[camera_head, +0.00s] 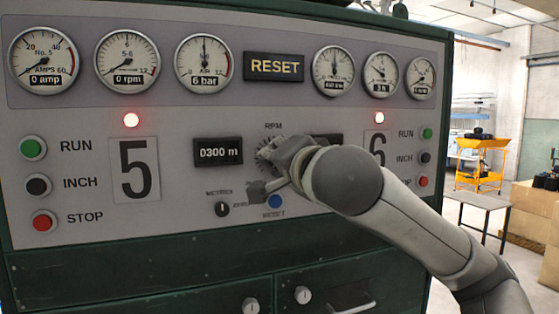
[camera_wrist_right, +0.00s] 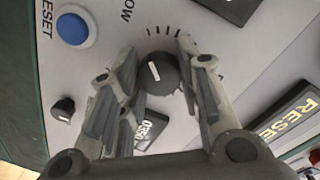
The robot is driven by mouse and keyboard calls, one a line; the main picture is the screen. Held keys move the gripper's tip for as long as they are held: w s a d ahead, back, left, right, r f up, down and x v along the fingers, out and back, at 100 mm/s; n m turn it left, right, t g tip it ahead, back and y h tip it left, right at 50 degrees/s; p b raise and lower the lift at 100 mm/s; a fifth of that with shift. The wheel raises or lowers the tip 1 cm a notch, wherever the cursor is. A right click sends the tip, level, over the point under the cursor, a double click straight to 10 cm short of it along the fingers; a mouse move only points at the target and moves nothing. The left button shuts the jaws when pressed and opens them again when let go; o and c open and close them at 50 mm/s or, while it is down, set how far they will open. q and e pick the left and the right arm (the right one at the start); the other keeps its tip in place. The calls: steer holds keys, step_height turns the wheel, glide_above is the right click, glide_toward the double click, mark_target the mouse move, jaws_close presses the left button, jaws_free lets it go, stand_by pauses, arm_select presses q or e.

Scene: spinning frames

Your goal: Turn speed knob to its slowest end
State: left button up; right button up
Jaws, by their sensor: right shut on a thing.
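The speed knob (camera_wrist_right: 158,73) is black and round with a short white pointer line, seen in the right wrist view. Tick marks curve around its upper side, and part of a word ending in "OW" (camera_wrist_right: 127,12) is printed nearby. My right gripper (camera_wrist_right: 158,58) has a finger on each side of the knob and is shut on it. In the head view my right gripper (camera_head: 268,165) covers the knob below the "RPM" label, so the knob cannot be made out there. My left gripper is in neither view.
A blue RESET button (camera_wrist_right: 72,29) and a small black selector (camera_wrist_right: 64,108) sit close to the gripper. The "0300 m" counter (camera_head: 218,151) is left of the gripper in the head view. Gauges (camera_head: 127,60) line the panel's top; green drawers are below.

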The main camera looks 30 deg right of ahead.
steer(key=shift+a+f, duration=0.1)
steer(key=shift+f, duration=0.2)
steer(key=o, duration=1)
steer(key=shift+r, duration=0.15)
steer(key=v, duration=1.2)
steer(key=shift+w, duration=0.1)
